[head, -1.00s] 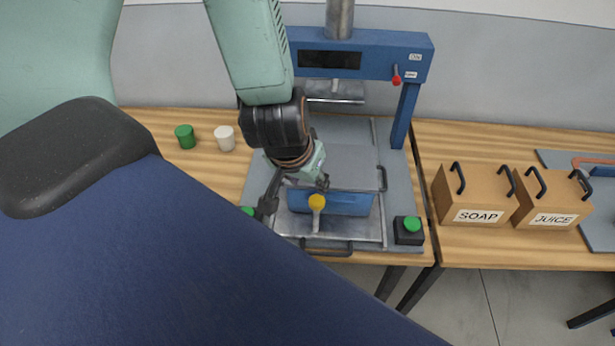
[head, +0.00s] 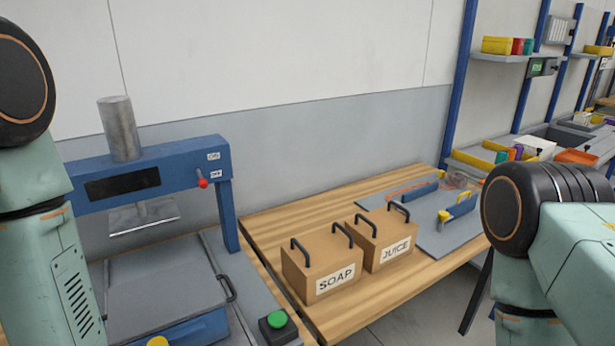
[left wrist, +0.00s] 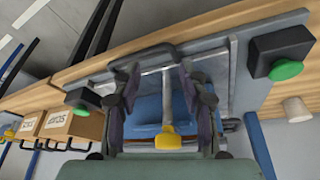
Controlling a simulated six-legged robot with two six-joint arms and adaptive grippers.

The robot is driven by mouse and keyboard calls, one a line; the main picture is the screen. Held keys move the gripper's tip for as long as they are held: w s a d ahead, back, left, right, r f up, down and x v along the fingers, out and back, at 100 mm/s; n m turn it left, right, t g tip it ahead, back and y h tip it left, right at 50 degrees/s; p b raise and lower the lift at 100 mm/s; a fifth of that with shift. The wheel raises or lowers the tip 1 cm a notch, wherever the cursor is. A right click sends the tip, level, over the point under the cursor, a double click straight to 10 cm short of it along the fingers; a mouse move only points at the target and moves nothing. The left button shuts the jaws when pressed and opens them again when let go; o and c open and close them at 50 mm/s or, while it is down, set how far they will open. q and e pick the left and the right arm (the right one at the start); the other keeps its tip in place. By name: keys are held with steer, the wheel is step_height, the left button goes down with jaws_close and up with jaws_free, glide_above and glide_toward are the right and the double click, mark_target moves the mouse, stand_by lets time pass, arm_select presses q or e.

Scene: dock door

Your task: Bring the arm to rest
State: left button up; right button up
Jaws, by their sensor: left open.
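My left gripper (left wrist: 157,90) shows in the left wrist view, its two fingers spread apart with nothing held between them. Behind the gap lie the blue block (left wrist: 147,112) and the yellow-tipped handle (left wrist: 168,138) of the press. In the head view only upper links of my left arm show at the left edge, and the left gripper is out of frame. Links of my other arm stand at the right edge of the head view; the right gripper does not show. The blue press (head: 150,172) stands at the left with its red-knobbed lever (head: 203,183).
Boxes marked SOAP (head: 318,265) and JUICE (head: 381,240) stand on the wooden table (head: 290,213). A green button (head: 277,320) sits at the press's front right corner; two green buttons show in the wrist view. Shelves with bins (head: 508,46) stand at the far right.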

arm_select(q)
steer(key=s+d+f+m+g+b, duration=0.1)
steer(key=s+f+g+b, duration=0.3)
steer(key=s+f+b, duration=0.6)
steer(key=s+f, duration=0.6)
steer(key=f, duration=0.5)
steer(key=shift+s+d+f+b, duration=0.25)
steer(key=shift+d+f+b, duration=0.05)
steer(key=shift+d+b, duration=0.1)
steer(key=shift+w+a+h, duration=0.1)
steer(key=shift+h, duration=0.2)
